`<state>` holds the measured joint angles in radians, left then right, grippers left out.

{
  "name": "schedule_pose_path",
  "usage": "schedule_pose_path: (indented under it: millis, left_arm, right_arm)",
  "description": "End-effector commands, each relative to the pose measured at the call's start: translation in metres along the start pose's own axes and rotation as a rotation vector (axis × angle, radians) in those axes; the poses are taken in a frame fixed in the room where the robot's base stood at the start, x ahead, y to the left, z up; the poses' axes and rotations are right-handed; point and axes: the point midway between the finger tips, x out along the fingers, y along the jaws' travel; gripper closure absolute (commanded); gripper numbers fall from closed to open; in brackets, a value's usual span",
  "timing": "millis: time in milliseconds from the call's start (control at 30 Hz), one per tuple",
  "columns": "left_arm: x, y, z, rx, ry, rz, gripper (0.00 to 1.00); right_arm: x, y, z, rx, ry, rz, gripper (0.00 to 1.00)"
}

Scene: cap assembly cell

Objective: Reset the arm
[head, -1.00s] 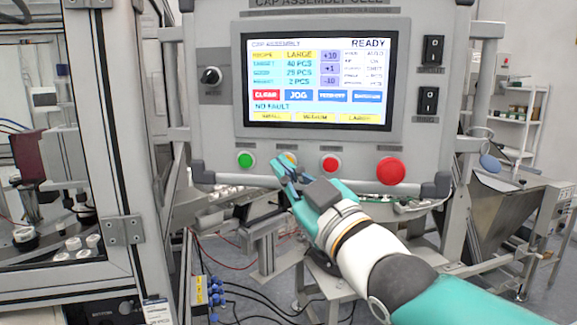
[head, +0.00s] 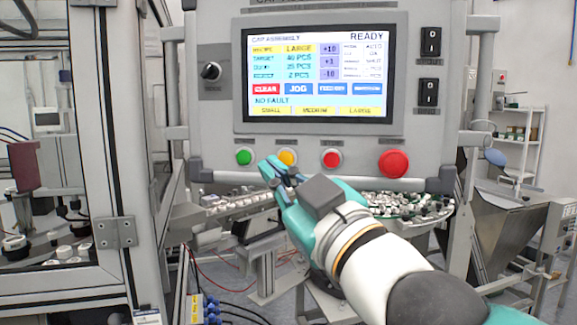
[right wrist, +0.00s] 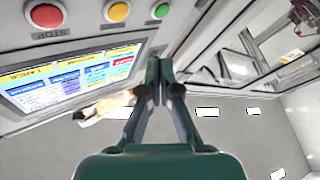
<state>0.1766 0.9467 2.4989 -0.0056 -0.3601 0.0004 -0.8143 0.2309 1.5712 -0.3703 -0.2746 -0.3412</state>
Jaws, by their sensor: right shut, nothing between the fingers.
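My right gripper (head: 270,170) is in front of the lower edge of the control panel (head: 215,135), just below and left of the yellow button (head: 287,157). Its fingers are closed together with nothing between them. In the right wrist view the closed fingertips (right wrist: 158,75) point up past the panel's edge, apart from the buttons as far as I can tell. The screen (head: 318,75) reads READY and NO FAULT, with recipe LARGE. My left gripper is not in view.
A green button (head: 244,157), a red button (head: 332,158) and a large red stop button (head: 393,164) line the panel's bottom. Behind it lies a tray of small parts (head: 405,206). A framed machine cell (head: 115,232) stands at left, a metal hopper (head: 510,220) at right.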

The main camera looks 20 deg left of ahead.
Motion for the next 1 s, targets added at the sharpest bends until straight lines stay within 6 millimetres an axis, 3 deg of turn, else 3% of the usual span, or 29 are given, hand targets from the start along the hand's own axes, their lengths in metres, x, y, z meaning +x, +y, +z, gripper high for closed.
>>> schedule_pose_path:
  millis: [433,567,667,767,867,1000]
  left_arm:
    - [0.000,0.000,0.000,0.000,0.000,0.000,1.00]
    - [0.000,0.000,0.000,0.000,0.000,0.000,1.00]
    - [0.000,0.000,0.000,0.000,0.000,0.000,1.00]
    - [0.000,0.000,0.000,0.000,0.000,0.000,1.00]
    - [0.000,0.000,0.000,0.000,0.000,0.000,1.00]
    - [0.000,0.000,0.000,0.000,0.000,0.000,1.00]
  right_arm:
    - [0.001,0.000,0.002,0.001,-0.002,-0.001,1.00]
    - [0.003,-0.002,0.024,0.016,-0.039,-0.004,1.00]
    - [0.004,-0.005,0.065,0.047,-0.108,-0.009,1.00]
    - [0.001,-0.009,0.126,0.100,-0.212,-0.011,1.00]
    - [-0.011,-0.015,0.201,0.169,-0.340,-0.009,1.00]
    - [-0.044,-0.026,0.303,0.285,-0.526,0.006,1.00]
